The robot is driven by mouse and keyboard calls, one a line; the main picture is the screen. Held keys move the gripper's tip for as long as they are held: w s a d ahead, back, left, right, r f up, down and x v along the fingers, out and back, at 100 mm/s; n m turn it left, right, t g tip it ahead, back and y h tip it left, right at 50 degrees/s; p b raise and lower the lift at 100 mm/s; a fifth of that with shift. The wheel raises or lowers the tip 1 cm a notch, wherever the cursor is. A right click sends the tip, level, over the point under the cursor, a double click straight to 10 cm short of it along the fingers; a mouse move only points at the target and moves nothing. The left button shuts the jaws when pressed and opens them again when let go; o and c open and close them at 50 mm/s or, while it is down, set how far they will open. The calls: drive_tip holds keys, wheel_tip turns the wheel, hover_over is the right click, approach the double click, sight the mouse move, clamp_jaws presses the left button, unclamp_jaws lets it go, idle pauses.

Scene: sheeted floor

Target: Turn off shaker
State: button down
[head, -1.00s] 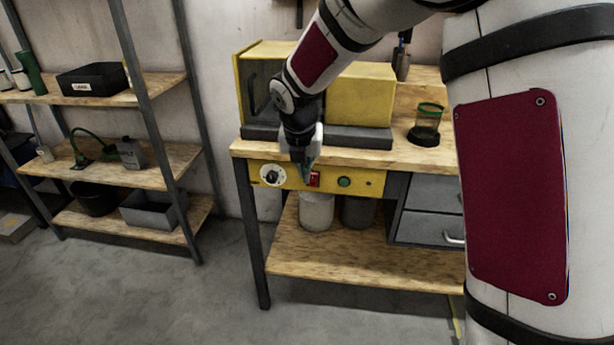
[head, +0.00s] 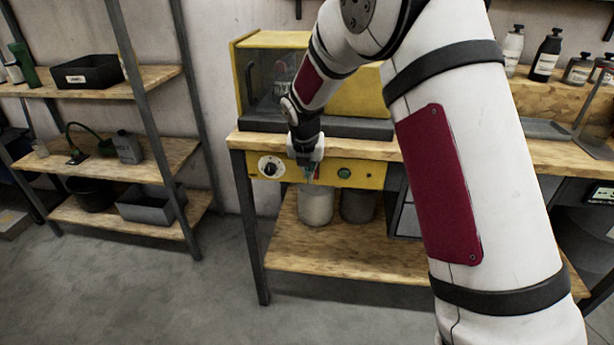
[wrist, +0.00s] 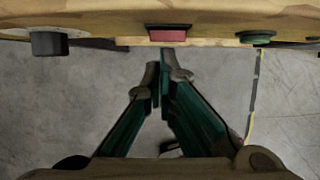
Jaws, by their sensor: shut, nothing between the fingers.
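The shaker is a yellow machine (head: 355,90) with a clear-fronted chamber, standing on the wooden bench. Its yellow control panel (head: 370,176) runs along the bench's front edge, with a black dial (head: 269,168) on a white disc and a green button (head: 344,173). A red switch (wrist: 168,36) sits between them in the wrist view; in the head view my gripper hides it. My gripper (head: 308,178) points down in front of the panel at the switch's place. In the wrist view its fingertips (wrist: 160,85) are together and empty, just short of the red switch; contact cannot be told.
A shelf unit (head: 110,170) with boxes and tools stands at the left. Below the panel, a white bucket (head: 316,205) and a dark bucket (head: 357,207) stand on the lower shelf. Bottles (head: 546,55) line the back right. Open floor lies in front.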

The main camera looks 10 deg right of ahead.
drive_tip(key=shift+w+d+r+p, duration=0.15)
drive_tip(key=shift+w+p, duration=0.2)
drive_tip(key=shift+w, duration=0.05)
drive_tip(key=shift+r, duration=0.1)
drive_tip(key=shift+r+p, duration=0.65)
drive_tip(key=shift+r, duration=0.1)
